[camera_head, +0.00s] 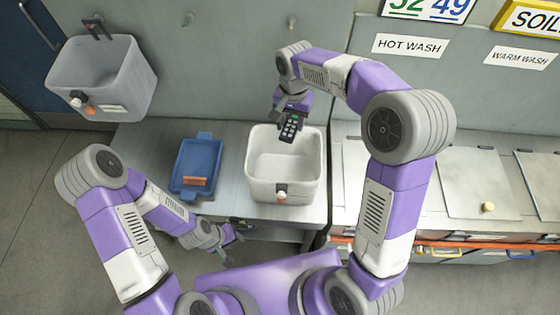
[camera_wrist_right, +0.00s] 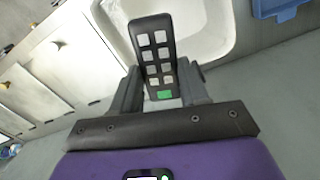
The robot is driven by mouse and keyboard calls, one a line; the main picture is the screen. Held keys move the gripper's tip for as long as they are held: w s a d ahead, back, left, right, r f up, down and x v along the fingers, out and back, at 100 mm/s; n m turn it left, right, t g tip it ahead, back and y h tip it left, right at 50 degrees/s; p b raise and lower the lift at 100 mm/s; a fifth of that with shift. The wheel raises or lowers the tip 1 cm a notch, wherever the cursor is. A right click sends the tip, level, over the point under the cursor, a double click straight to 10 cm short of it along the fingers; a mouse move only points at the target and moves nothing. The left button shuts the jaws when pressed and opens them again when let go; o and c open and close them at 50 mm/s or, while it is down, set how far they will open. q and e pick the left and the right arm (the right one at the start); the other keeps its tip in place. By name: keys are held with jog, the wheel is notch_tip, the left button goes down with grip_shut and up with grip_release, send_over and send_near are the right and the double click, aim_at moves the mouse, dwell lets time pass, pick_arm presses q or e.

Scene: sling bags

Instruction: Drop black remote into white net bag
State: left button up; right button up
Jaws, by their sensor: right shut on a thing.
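The black remote (camera_head: 290,127) has pale grey buttons and one green button. My right gripper (camera_head: 291,112) is shut on it. In the right wrist view the remote (camera_wrist_right: 157,50) stands out from between the fingers (camera_wrist_right: 160,92), with the white bag (camera_wrist_right: 208,28) behind it. In the head view the white bag (camera_head: 287,188) is an open box shape on the table, and the remote shows over its back part; the exact height is unclear. My left gripper (camera_head: 233,243) is empty, with its fingers apart, low in front of the table.
A blue tray (camera_head: 197,160) with a brown-orange block (camera_head: 195,182) lies left of the white bag. A grey bin-like bag (camera_head: 105,80) hangs on the wall at the far left. Lidded wash compartments (camera_head: 470,185) fill the right side.

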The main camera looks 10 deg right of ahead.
jog(key=shift+s+f, duration=0.15)
jog(key=shift+f, duration=0.3)
notch_tip(320, 180, down, 5)
jog(key=b, duration=0.4)
jog(key=o, duration=1.2)
jog(key=shift+c, duration=0.2)
jog(key=shift+r, duration=0.15)
notch_tip(320, 180, up, 7)
jog(key=shift+r, duration=0.2)
